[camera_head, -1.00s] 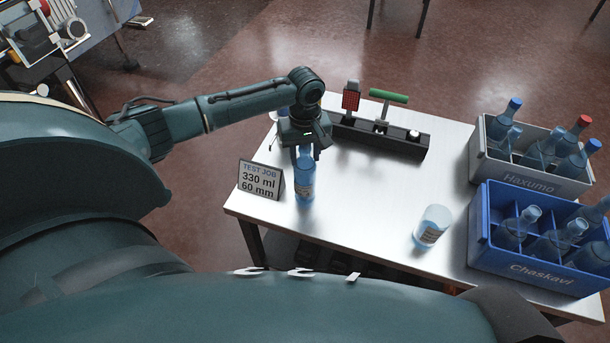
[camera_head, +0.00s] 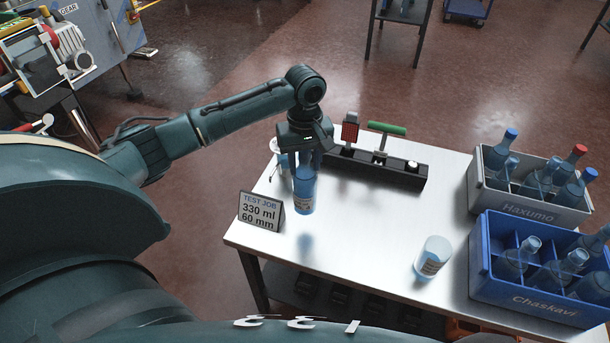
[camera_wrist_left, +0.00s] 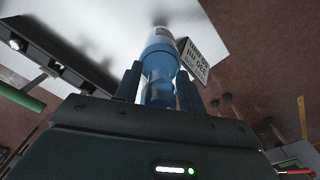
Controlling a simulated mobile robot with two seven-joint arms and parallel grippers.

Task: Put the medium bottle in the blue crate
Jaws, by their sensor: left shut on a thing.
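A clear blue bottle (camera_head: 304,192) with a label hangs upright a little above the white table, its reflection below it. My left gripper (camera_head: 304,156) is shut on its upper part from above. In the left wrist view the bottle (camera_wrist_left: 160,75) stands between the two fingers (camera_wrist_left: 158,92), its base away from the camera. The blue crate (camera_head: 530,300), marked Chaskavi, stands at the table's right end. It is divided into compartments and holds several bottles; some back compartments look empty. My right gripper is not in view.
A sign (camera_head: 261,211) reading 330 ml, 60 mm stands beside the held bottle. A dark fixture (camera_head: 375,170) with a green handle lies behind. A short container (camera_head: 433,258) stands left of the blue crate. A grey crate (camera_head: 530,205) of bottles is behind it. The table's middle is clear.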

